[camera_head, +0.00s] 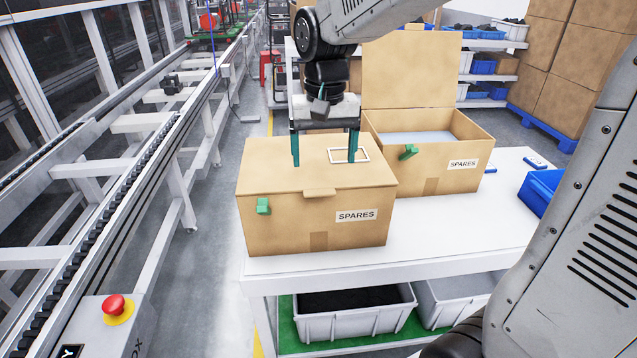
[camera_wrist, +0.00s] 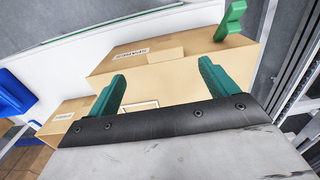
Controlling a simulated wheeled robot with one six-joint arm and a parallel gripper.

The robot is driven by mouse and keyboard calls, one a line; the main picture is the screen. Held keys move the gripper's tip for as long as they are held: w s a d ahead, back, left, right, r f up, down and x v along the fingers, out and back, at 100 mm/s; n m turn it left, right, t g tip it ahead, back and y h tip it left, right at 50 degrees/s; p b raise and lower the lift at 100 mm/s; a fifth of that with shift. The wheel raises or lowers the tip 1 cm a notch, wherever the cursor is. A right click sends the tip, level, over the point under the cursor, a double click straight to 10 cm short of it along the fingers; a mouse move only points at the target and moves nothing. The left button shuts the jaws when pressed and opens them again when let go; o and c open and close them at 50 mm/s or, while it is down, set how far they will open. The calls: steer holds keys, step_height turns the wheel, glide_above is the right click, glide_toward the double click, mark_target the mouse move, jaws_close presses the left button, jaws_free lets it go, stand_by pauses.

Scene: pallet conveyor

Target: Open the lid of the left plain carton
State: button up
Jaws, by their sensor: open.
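The left carton (camera_head: 280,215) stands on the white table, with a "SPARES" label and a green piece (camera_head: 263,206) on its front. Its lid (camera_head: 270,170) lies flat and shut, with a front tab (camera_head: 320,193) and a white rectangular outline. My gripper (camera_head: 325,164) points down over the lid with its two green fingers apart and nothing between them. In the wrist view the open gripper (camera_wrist: 162,71) is over the lid (camera_wrist: 165,85), with the green piece (camera_wrist: 230,20) at the upper right. I cannot tell whether the fingertips touch the lid.
A second "SPARES" carton (camera_head: 430,177) stands behind to the right, its lid (camera_head: 412,65) upright. A blue bin (camera_head: 540,192) sits at the table's right edge. The conveyor (camera_head: 125,165) runs along the left. Bare table (camera_head: 450,230) lies right of the left carton.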

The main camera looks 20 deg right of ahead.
mark_target(320, 193)
steer(key=shift+w+a+f, duration=0.15)
steer(key=shift+w+f, duration=0.4)
steer(key=shift+w, duration=0.15)
step_height(320, 193, down, 7)
steer(key=shift+f, duration=0.15)
